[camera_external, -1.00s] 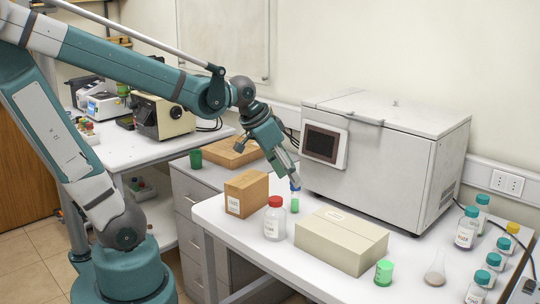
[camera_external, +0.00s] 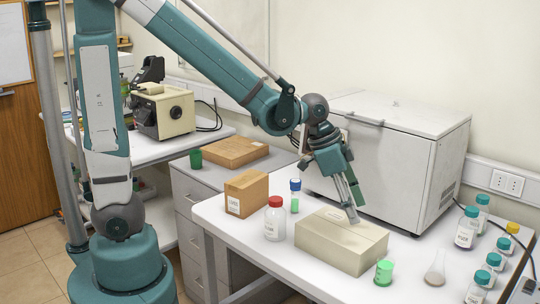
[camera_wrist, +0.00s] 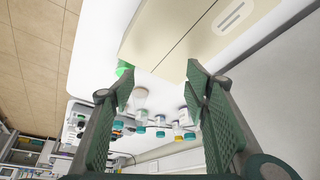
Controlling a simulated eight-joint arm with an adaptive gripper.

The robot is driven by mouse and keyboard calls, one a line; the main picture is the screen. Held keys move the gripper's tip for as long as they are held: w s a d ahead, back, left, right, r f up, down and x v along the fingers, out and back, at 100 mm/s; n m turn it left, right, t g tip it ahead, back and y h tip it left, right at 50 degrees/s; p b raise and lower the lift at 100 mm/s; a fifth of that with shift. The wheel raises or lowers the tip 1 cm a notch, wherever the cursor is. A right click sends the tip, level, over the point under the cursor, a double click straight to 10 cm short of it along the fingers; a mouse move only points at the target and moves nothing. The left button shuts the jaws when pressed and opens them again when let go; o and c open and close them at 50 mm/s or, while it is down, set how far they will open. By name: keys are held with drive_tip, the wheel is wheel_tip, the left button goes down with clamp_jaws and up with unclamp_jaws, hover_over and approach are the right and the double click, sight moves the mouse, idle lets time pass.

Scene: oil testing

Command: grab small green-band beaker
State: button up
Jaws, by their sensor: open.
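The small green-band beaker (camera_external: 384,273) stands on the white table near its front edge, right of the cream box. It shows in the wrist view as a green patch (camera_wrist: 123,68), partly hidden by the box edge and a finger. My gripper (camera_external: 353,213) is above the cream box, up and left of the beaker, and apart from it. In the wrist view its two fingers are spread with nothing between them (camera_wrist: 160,88).
The cream box (camera_external: 335,252) lies below my gripper. A flask (camera_external: 436,268) and several teal-capped bottles (camera_external: 467,228) stand to the right. A red-capped bottle (camera_external: 275,220), a blue-capped vial (camera_external: 295,197) and a brown box (camera_external: 246,193) stand left. A large white freezer (camera_external: 415,170) stands behind.

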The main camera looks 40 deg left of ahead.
sight(386, 263)
drive_tip(key=s+d+f+m, duration=0.1)
drive_tip(key=d+f, duration=0.1)
drive_tip(key=d, duration=0.3)
drive_tip(key=d+f+m+g+p, duration=0.1)
drive_tip(key=d+f+m, duration=0.1)
drive_tip(key=d, duration=0.3)
drive_tip(key=shift+s+d+f+h, duration=0.3)
drive_tip(key=shift+s+f, duration=0.1)
drive_tip(key=shift+x, duration=1.3)
drive_tip(key=shift+s+x, duration=0.1)
drive_tip(key=shift+x, duration=1.2)
drive_tip(key=shift+s+x, duration=0.15)
drive_tip(key=shift+x, duration=1.15)
